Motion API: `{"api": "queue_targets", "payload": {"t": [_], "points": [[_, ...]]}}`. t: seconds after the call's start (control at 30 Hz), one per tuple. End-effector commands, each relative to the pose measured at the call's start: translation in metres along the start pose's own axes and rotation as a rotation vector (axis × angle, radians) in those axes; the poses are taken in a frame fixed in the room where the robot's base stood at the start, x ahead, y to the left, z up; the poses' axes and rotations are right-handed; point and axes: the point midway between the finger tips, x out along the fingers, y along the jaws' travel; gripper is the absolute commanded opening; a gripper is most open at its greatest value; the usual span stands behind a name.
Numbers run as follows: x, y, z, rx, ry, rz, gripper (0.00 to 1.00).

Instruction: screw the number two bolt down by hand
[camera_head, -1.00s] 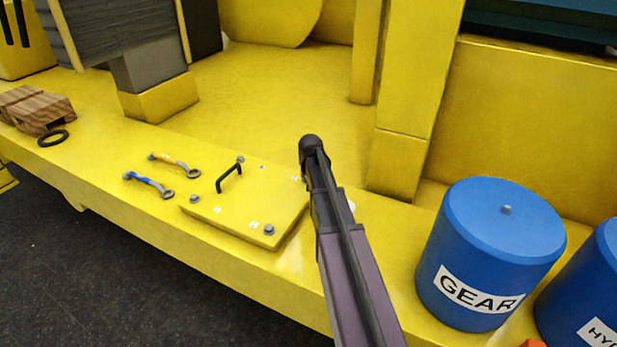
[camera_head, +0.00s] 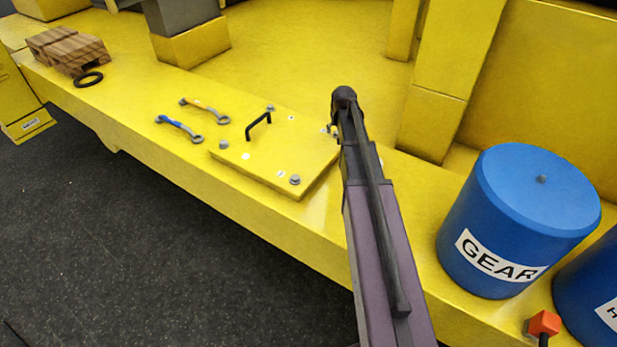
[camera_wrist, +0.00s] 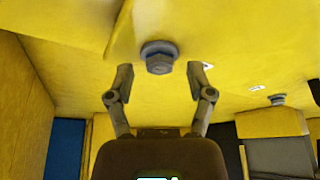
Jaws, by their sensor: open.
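A yellow cover plate (camera_head: 262,158) with a black handle (camera_head: 258,124) lies on the yellow deck. Grey bolts stand at its left corner (camera_head: 224,144), front corner (camera_head: 295,180) and back corner (camera_head: 270,108). Their number labels are too small to read, so I cannot tell which is number two. In the wrist view a grey hex bolt (camera_wrist: 159,57) stands close ahead, in line with the gap of my gripper (camera_wrist: 161,80). The fingers are open on either side, apart from it. My arm hides most of the gripper in the head view, at the plate's right corner.
A blue-handled wrench (camera_head: 180,128) and an orange-handled wrench (camera_head: 205,110) lie left of the plate. The blue GEAR drum (camera_head: 518,220) stands right of my arm. A yellow post (camera_head: 450,80) rises behind.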

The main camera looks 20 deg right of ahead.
Motion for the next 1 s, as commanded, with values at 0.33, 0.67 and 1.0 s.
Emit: {"api": "queue_targets", "payload": {"t": [0.33, 0.67, 1.0], "points": [[0.0001, 0.0014, -0.0003, -0.144, 0.0, -0.06, 0.69], [0.0003, 0.0021, -0.0006, -0.314, 0.0, -0.132, 0.69], [0.0006, 0.0035, -0.0014, -0.495, 0.001, -0.206, 0.69]]}}
